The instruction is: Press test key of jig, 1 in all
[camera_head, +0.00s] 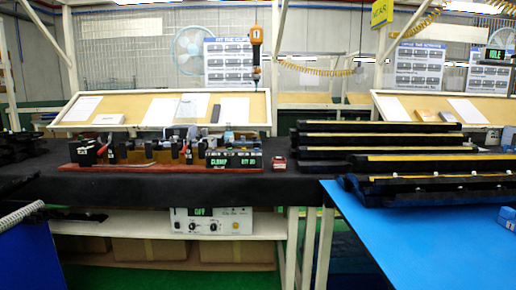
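The jig (130,167) stands on the black-covered bench across the middle of the view. It is a long red-brown base with black, orange and red-handled clamp parts along it. At its right end is a dark display (233,160) with green lettering; one word looks like "CLAMP", the rest is too small to read surely. A small red box (279,163) with a dark and pale face sits just right of the display, apart from it. I cannot tell for sure which part is the test key. My gripper is not in view.
Stacked black trim parts with yellow strips (385,140) lie right of the jig. A blue table (400,235) juts forward at the right. A powered screwdriver (256,45) hangs above the bench. A white control unit (211,221) stands on the shelf below.

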